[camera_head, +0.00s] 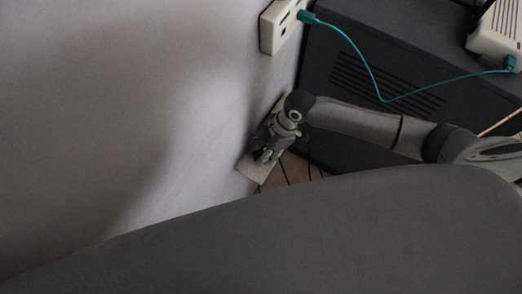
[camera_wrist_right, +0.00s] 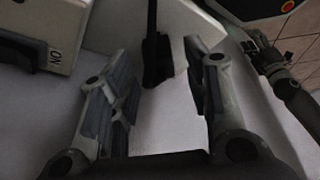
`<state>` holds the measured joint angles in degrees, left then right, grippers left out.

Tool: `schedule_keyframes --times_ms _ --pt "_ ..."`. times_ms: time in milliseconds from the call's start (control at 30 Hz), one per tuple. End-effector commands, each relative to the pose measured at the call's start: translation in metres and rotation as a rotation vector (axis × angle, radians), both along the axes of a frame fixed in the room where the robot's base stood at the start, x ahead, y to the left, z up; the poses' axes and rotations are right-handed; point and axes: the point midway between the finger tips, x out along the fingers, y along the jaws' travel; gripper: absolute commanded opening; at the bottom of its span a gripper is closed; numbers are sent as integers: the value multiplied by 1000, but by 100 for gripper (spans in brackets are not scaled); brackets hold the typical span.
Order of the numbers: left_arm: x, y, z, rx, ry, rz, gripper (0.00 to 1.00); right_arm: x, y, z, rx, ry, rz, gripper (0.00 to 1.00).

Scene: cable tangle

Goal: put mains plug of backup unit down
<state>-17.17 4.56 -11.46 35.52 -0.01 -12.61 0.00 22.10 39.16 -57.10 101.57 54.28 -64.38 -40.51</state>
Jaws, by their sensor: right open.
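My right gripper (camera_head: 268,155) is low by the wall, over a pale strip-like piece (camera_head: 249,170). In the right wrist view its two fingers (camera_wrist_right: 160,95) are spread apart. A black plug (camera_wrist_right: 157,62) with a black cable running up from it shows between and beyond the fingers, with gaps on both sides. It seems to stand against a pale surface; I cannot tell whether it is seated in anything. I cannot confirm from the picture that it belongs to the backup unit. In the head view the gripper hides this plug.
A white wall outlet (camera_head: 281,26) holds a teal plug (camera_head: 307,18). Its teal cable (camera_head: 371,77) crosses a dark cabinet (camera_head: 345,55) to a white device (camera_head: 498,32). A pale box (camera_wrist_right: 48,28) stands left of the fingers. A large dark grey shape fills the head view's bottom.

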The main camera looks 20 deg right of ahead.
Motion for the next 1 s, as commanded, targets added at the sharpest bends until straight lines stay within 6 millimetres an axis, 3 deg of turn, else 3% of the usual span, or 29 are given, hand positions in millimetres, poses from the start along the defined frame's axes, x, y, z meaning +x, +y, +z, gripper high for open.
schedule_keyframes --times_ms 300,500,1000 --pt "0 0 3 0 0 0 40 0 -27 64 -1 -3 0 44" --pt "0 0 4 0 0 0 40 -1 -38 90 -1 -1 0 44" --pt "0 0 4 0 0 0 40 -2 -41 98 -1 1 -1 44"
